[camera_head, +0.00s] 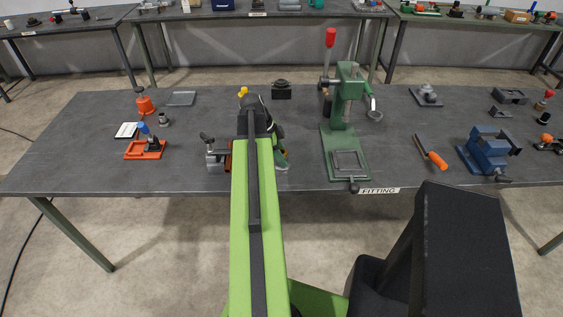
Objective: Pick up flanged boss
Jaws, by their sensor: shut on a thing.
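My green and black arm reaches over the middle of the grey workbench. My gripper (277,142) is low over the bench and mostly hidden behind the arm's end. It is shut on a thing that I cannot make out. I cannot clearly identify the flanged boss in this view. A grey rounded piece on a dark plate (427,94) sits at the back right of the bench, apart from my gripper.
A green press (345,110) with a red-tipped lever stands right of my gripper. A small vise (216,155) is close on the left. A blue vise (489,150), an orange-handled tool (434,157) and an orange toggle clamp (147,148) are also on the workbench (80,150).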

